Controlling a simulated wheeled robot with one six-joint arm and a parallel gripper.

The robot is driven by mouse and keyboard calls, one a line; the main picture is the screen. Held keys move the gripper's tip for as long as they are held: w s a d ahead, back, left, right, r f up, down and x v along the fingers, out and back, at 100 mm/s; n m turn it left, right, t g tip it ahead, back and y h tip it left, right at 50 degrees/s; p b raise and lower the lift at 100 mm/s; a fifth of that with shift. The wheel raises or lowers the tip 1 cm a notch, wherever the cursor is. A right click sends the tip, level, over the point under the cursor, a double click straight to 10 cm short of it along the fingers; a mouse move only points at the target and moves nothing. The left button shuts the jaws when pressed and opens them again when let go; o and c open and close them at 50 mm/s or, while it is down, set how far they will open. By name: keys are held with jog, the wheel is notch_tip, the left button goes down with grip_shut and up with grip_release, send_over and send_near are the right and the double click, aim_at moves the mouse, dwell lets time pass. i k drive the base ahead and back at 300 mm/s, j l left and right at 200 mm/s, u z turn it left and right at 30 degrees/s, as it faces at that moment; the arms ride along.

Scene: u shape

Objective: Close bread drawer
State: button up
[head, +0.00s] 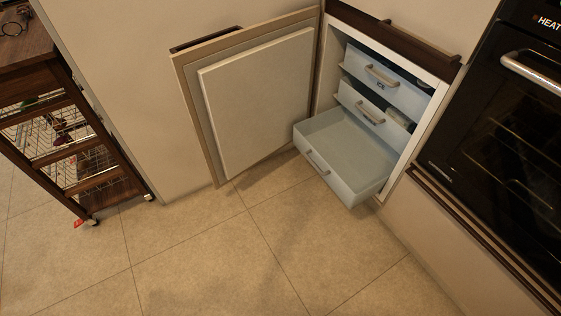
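A cabinet (442,72) with its white door (262,103) swung wide open to the left holds several pale blue drawers in the head view. The bottom drawer (343,187) is pulled far out and looks empty. The middle drawer (366,113) and the top drawer (384,82) sit further back inside the cabinet. Each has a light handle on its front. A small dark mark shows on the top drawer's front; I cannot read it, and I cannot tell which drawer is the bread drawer. My gripper is not in view.
An oven (510,150) with a bar handle (535,75) stands right of the cabinet. A brown wheeled cart (75,130) with wire baskets stands at the left. The tiled floor (220,260) in front is clear.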

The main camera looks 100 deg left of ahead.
aim_at(356, 164)
jog(key=u, duration=2.7)
